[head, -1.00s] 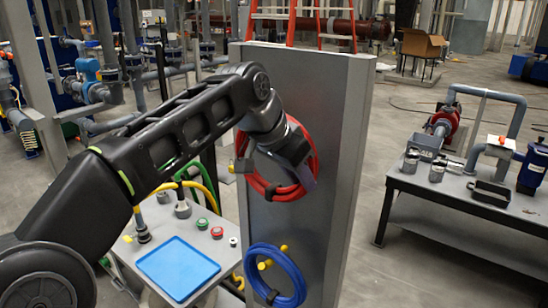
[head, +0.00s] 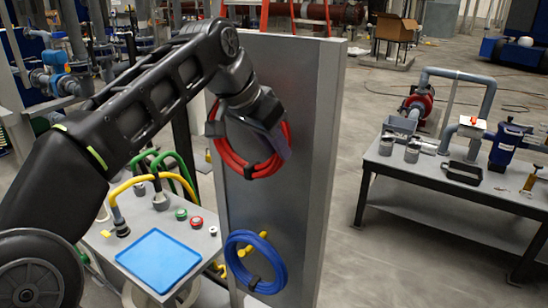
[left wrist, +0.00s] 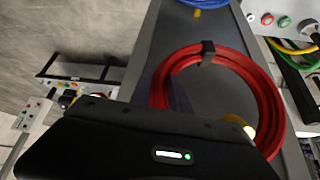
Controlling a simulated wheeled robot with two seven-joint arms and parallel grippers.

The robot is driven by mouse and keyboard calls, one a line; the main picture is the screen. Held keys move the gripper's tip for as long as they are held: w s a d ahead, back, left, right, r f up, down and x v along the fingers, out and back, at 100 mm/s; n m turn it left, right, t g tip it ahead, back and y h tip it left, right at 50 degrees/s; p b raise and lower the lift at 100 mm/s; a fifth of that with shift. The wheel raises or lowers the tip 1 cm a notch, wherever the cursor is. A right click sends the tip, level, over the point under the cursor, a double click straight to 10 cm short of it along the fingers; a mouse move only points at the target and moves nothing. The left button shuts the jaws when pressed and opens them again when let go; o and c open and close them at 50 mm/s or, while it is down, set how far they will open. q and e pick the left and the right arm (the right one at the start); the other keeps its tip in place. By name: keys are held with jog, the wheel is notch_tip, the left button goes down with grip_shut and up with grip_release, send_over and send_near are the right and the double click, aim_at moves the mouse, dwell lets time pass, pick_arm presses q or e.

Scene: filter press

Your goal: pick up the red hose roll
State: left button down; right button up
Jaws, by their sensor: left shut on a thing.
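The red hose roll (head: 230,160) is a coil with black straps, at the upper part of a grey metal panel (head: 300,180). My left gripper (head: 252,132) is at the coil's upper part, shut on it, and its body covers part of the coil. In the left wrist view the red hose roll (left wrist: 268,95) stands beyond the dark gripper body, in front of the panel. A yellow peg (left wrist: 247,130) shows partly beside the coil's near edge there. Whether the coil still touches the peg is hidden. My right gripper is not in view.
A blue hose roll (head: 237,277) hangs on yellow pegs lower on the panel. Left of it is a table with a blue tray (head: 159,260) and yellow and green hoses. A dark workbench (head: 440,205) with a pump stands at right. Floor between panel and bench is clear.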

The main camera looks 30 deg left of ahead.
pick_arm(q)
notch_tip(320, 180, up, 6)
jog(key=p, duration=0.3)
jog(key=shift+r, duration=0.2)
jog(key=shift+f, duration=0.1)
